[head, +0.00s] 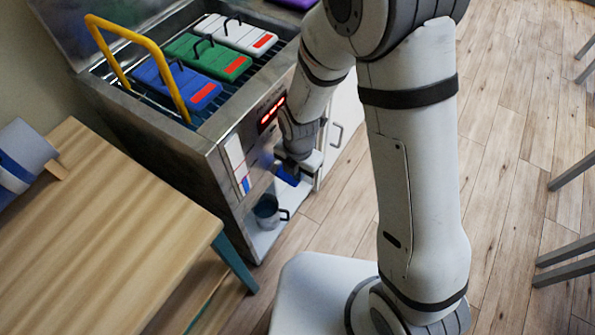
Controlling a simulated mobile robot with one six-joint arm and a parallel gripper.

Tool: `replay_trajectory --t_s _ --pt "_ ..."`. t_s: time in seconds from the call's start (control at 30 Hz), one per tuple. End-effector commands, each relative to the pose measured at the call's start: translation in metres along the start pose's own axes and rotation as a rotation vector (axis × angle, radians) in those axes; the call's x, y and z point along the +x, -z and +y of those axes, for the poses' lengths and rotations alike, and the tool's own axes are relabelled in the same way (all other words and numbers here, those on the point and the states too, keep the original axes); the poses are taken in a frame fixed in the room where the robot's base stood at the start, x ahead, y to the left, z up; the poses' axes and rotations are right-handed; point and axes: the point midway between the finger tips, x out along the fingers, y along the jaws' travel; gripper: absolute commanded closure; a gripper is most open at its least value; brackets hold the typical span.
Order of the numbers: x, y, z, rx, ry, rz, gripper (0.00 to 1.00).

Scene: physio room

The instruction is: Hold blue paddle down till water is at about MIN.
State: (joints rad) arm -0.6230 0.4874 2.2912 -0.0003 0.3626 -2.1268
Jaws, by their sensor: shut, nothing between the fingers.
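The steel tank (180,150) stands open left of my arm. On its front is a white upright gauge strip (236,160) with small red and blue parts near its lower end; its lettering and the water level are too small to read. The blue paddle (287,178) shows on the front, right of the gauge and partly covered by my gripper (291,167). My gripper is shut and empty, right at the paddle; I cannot tell if it touches or presses it. A grey mug (267,211) stands below on a pale ledge, left of and under the paddle.
Blue (178,84), green (209,57) and white (240,33) packs lie on the tank's rack. A yellow handle (133,38) arches over it. A red display (270,113) is on the front. A wooden table (100,240) stands left. Floor at right is clear up to grey legs.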

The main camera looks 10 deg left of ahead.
Motion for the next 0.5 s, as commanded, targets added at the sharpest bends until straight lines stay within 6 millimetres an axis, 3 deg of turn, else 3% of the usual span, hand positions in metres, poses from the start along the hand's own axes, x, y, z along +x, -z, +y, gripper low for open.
replay_trajectory --t_s 0.27,0.5 --pt "-0.003 0.000 0.000 0.000 0.000 0.000 1.00" --pt "-0.040 -0.002 -0.002 0.002 -0.001 -0.001 1.00"
